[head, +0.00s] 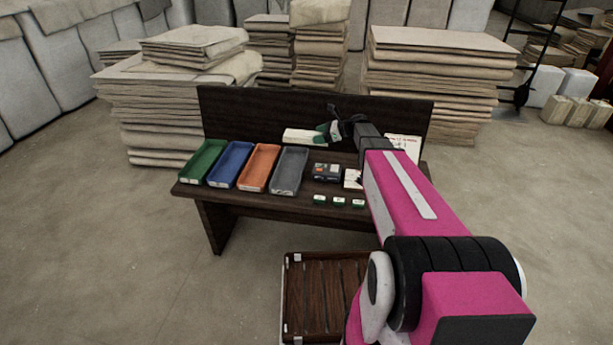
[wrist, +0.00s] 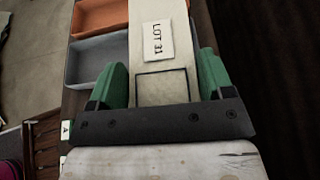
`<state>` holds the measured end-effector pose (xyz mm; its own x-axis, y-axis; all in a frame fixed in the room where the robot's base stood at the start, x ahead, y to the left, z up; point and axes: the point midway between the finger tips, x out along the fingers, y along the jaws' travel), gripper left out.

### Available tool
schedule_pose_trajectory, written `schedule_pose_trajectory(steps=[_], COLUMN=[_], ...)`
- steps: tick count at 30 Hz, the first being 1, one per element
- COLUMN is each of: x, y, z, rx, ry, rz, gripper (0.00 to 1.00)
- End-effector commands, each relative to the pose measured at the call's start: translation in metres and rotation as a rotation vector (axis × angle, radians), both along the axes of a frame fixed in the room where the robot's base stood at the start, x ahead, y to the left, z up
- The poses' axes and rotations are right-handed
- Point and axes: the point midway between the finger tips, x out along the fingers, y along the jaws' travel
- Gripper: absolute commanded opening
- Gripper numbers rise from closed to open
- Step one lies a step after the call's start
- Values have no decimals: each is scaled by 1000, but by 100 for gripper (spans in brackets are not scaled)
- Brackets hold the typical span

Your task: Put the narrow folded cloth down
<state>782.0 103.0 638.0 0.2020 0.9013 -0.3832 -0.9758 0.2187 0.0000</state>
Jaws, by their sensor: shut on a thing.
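The narrow folded cloth (head: 302,136) is a pale cream strip held level at the back of the dark bench, near its backboard. In the wrist view the cloth (wrist: 160,50) runs between the green fingers and carries a white label reading "LOT 31". My gripper (head: 325,131) is shut on the cloth, with one finger along each side; it also shows in the wrist view (wrist: 165,78). The cloth appears to be above the bench top (head: 300,193); the exact gap cannot be told. The dark gripper bar hides part of the view below it.
Green (head: 203,160), blue (head: 231,164), orange (head: 260,168) and grey (head: 288,170) trays stand on the bench's left half. A small dark device (head: 327,172) and small green-and-white blocks lie right of them. A slatted wooden crate (head: 322,300) is on the floor in front.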

Motion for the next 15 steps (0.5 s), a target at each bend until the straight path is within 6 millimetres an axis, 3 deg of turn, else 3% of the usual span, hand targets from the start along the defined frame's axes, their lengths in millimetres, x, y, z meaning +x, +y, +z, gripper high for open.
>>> schedule_pose_trajectory(steps=[5, 15], x=[12, 14], y=[3, -59], z=[-14, -51], rx=[3, 3], ry=[-1, 0], rz=[24, 22], gripper=[49, 49])
